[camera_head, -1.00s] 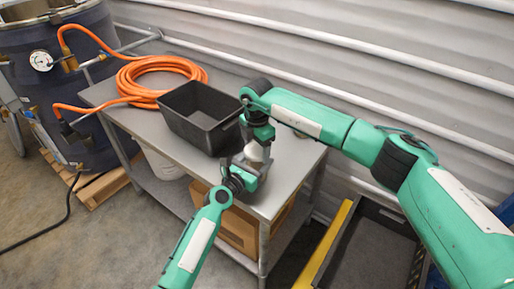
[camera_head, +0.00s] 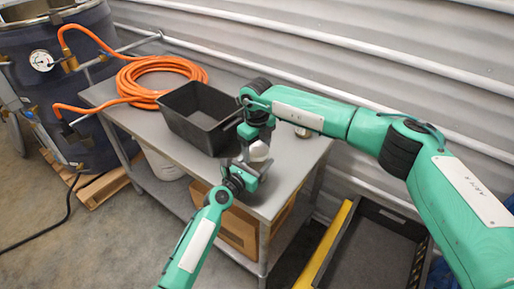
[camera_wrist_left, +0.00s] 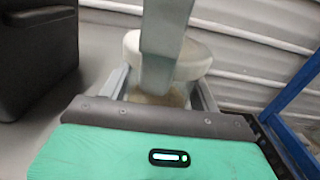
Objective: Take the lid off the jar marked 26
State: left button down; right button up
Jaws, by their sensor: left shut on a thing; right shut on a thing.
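A jar (camera_wrist_left: 158,98) with a wide white lid (camera_wrist_left: 130,48) stands upright in the left wrist view. The white lid also shows in the head view (camera_head: 259,152), above the steel table's front right part. My left gripper (camera_head: 251,168) is shut around the jar body from the near side. My right gripper (camera_head: 258,143) reaches down from above and is shut on the lid; one of its fingers hides the middle of the lid in the wrist view. I cannot tell whether there is a gap between lid and jar. No number is readable.
A black open bin (camera_head: 203,116) stands left of the grippers on the steel table (camera_head: 284,180). A coiled orange hose (camera_head: 160,72) lies behind it. A small light-topped object (camera_head: 302,132) stands to the right. A dark crate (camera_head: 372,245) is at lower right.

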jog(key=n, duration=0.5)
jog(key=shift+r, duration=0.1)
jog(key=n, duration=2.4)
jog(key=shift+r, duration=0.2)
jog(key=shift+r, duration=0.9)
